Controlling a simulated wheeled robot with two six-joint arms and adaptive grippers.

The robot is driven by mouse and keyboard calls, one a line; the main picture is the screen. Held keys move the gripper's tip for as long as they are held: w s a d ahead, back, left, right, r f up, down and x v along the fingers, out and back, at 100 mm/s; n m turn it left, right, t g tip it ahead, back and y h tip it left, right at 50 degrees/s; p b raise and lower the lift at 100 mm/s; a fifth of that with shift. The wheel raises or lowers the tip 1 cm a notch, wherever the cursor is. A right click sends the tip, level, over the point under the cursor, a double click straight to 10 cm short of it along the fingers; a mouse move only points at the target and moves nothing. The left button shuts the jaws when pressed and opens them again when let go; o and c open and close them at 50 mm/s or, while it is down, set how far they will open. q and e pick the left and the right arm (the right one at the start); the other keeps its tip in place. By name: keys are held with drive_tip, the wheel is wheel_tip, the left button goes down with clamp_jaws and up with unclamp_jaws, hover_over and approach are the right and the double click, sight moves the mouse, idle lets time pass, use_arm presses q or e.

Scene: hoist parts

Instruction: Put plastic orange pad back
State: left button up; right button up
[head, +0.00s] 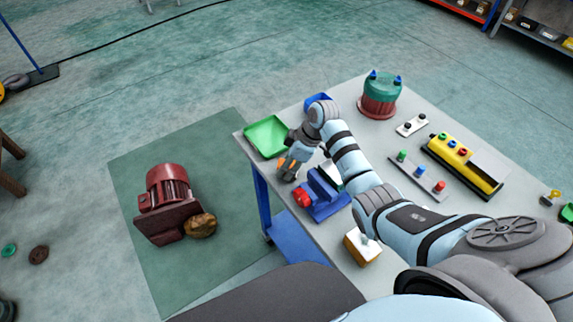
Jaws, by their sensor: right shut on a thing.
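My right gripper (290,169) is over the near-left part of the grey table, just below the green tray. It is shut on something. Small bits of orange (283,161) show at its fingers and look like the plastic orange pad, but most of it is hidden by the gripper. My left gripper is not in view.
The grey table (364,133) holds a green tray (267,137), a blue vise-like part with a red end (325,197), a green-and-red drum (380,95) and a yellow control box (462,166). A red motor (168,188) stands on a green floor mat (130,180).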

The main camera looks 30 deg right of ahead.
drive_tip(key=o, duration=1.1)
drive_tip(key=shift+f, duration=0.1)
drive_tip(key=p+v, duration=0.1)
drive_tip(key=v, duration=1.1)
